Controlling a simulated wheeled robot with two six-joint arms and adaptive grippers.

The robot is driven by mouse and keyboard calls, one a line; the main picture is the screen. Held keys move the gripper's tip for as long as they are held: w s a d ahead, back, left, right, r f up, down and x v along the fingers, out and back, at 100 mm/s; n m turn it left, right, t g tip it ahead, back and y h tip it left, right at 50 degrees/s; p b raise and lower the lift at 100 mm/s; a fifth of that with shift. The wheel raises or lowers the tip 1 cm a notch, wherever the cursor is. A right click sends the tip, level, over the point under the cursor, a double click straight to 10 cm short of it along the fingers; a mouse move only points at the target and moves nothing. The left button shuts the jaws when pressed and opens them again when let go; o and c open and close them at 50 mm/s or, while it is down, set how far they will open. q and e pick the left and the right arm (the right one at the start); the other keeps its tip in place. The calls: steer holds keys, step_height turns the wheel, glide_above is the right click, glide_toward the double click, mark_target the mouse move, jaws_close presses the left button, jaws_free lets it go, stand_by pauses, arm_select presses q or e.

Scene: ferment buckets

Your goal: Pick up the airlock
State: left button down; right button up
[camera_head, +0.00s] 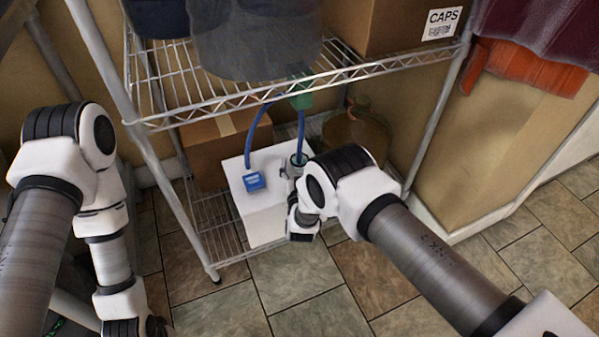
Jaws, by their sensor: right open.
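I cannot clearly make out the airlock; it may be the small pale, clear piece (298,160) at the top right edge of a white box (262,212) on the lower shelf. My right gripper (289,173) is over the right side of that box, close beside the small piece. Its jaws are small and partly hidden by my right wrist, and I see nothing held in them. I cannot tell whether they touch the piece. My left arm hangs at the left of the view, with its gripper out of frame below.
Blue tubing (249,140) arches above the box, with a blue square piece (254,181) at its end. The wire shelf (310,83) overhangs it, carrying a translucent bucket (255,40) and a CAPS carton (400,25). A cardboard box (208,150) and a brown round vessel (357,135) flank the white box.

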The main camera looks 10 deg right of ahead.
steer(key=shift+w+r, duration=0.15)
steer(key=shift+w, duration=0.05)
steer(key=c, duration=1.2)
steer(key=shift+c, duration=0.2)
